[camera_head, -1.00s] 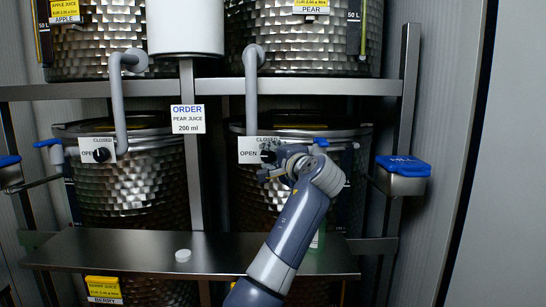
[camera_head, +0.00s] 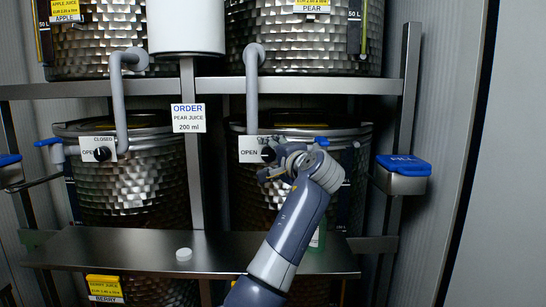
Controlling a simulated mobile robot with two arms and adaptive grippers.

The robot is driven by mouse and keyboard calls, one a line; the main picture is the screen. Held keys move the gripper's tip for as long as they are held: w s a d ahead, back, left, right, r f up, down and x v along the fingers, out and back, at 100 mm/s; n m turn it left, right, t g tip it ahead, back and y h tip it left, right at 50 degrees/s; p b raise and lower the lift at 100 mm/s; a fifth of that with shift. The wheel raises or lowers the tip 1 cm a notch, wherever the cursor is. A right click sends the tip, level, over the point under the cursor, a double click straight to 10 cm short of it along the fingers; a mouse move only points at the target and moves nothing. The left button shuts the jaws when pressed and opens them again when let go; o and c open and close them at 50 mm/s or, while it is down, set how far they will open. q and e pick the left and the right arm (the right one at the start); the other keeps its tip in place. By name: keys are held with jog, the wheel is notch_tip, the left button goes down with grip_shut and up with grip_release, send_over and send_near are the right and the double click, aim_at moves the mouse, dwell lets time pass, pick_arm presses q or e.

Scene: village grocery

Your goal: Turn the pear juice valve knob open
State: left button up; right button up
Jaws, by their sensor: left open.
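The pear juice valve knob (camera_head: 267,154) is a small black knob on a white plate marked OPEN (camera_head: 249,150), on the pipe below the PEAR tank (camera_head: 300,45). My left gripper (camera_head: 264,160) is open at this knob, one finger above it and one below. The upper finger covers the upper right of the plate, hiding the CLOSED word. I cannot tell whether the fingers touch the knob. My right gripper is not in view.
The apple valve knob (camera_head: 102,154) is at the left on a similar plate. An order sign (camera_head: 187,118) reads pear juice 200 ml. A metal shelf (camera_head: 130,248) below holds a small white cap (camera_head: 184,254). A blue-lidded box (camera_head: 403,170) is at the right.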

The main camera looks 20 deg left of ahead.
pick_arm(q)
jog(key=v, duration=1.2)
